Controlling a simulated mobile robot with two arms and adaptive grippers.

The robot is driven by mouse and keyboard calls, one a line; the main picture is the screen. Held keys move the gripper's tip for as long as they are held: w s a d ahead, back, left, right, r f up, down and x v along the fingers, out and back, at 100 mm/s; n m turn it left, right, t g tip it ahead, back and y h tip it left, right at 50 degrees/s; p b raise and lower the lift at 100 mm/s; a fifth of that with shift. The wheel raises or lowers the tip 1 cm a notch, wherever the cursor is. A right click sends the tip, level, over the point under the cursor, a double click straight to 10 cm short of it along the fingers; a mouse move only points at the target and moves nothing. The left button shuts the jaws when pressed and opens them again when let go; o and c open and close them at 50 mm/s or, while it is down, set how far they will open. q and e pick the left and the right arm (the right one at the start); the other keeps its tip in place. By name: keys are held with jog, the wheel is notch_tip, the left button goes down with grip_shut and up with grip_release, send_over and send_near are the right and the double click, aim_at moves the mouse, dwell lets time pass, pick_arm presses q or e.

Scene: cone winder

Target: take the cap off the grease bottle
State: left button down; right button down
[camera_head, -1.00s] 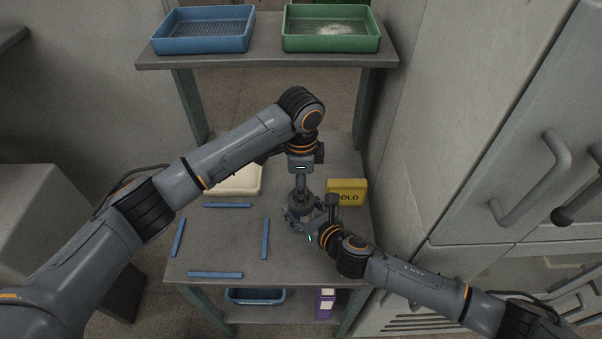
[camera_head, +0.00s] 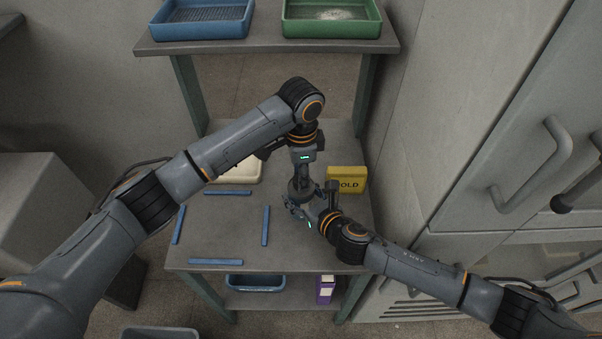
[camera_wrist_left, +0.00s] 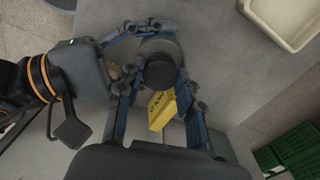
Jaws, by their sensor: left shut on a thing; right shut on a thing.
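The grease bottle (camera_head: 300,196) stands on the table, mostly hidden by both grippers. In the left wrist view its round dark cap (camera_wrist_left: 160,70) shows from above between my left fingers. My left gripper (camera_head: 302,184) points straight down from above and is shut on the cap. My right gripper (camera_head: 304,206) comes in low from the right and is shut around the bottle below the cap. Its fingers also show at the left of the cap in the left wrist view (camera_wrist_left: 138,42). I cannot see a gap between cap and bottle.
A yellow box (camera_head: 347,180) stands just right of the grippers. A cream tray (camera_head: 240,173) lies behind my left forearm. Blue strips (camera_head: 228,192) mark a clear square on the table. A blue tray (camera_head: 202,30) and a green tray (camera_head: 332,33) sit on the shelf behind.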

pick_arm(q)
jog(key=n, duration=0.4)
pick_arm(e)
jog(key=shift+d+f, duration=0.1)
jog(key=shift+f, duration=0.05)
pick_arm(q)
jog(key=shift+r, duration=0.15)
jog(key=shift+r, duration=1)
jog(key=shift+r, duration=2)
pick_arm(e)
jog(key=shift+c, duration=1.5)
grip_release()
